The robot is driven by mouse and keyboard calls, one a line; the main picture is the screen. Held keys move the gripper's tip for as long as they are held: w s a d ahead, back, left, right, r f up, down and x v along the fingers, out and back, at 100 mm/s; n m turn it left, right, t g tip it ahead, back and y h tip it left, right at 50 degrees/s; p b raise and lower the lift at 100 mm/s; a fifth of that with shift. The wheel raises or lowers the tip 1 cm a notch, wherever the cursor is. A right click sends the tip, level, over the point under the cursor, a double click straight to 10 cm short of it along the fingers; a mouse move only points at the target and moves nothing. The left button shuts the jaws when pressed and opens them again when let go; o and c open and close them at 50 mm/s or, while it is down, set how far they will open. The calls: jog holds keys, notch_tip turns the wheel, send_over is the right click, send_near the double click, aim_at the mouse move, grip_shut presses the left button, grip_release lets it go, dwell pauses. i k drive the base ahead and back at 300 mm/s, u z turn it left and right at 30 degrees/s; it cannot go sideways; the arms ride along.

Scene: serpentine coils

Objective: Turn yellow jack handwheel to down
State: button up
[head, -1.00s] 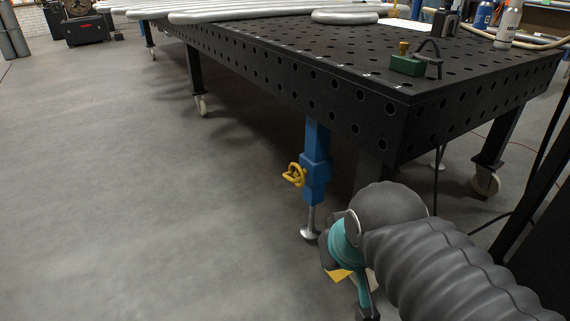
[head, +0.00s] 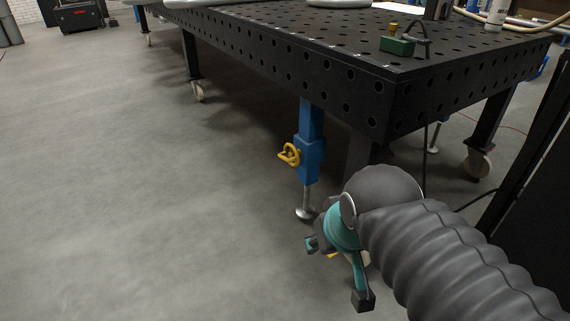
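The yellow jack handwheel (head: 289,154) sticks out to the left of the blue jack (head: 309,150) under the near corner of the black table. The jack stands upright, with a silver screw and round foot (head: 306,212) on the floor. My gripper (head: 336,272), dark with teal parts, is below and to the right of the handwheel, near the floor and apart from it. Its two dark fingertips show spread apart, with nothing visible between them. My grey arm partly hides the gripper from the right.
The black perforated table (head: 375,95) overhangs the jack, with casters (head: 478,163) under its legs. A green block (head: 397,46) sits on top. A dark upright panel (head: 540,190) stands at the right. The floor (head: 130,190) left of the jack is clear.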

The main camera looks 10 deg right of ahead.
aim_at(294, 154)
jog(key=k, duration=0.35)
jog(key=z, duration=0.85)
jog(key=i, duration=0.65)
jog(key=u, duration=1.95)
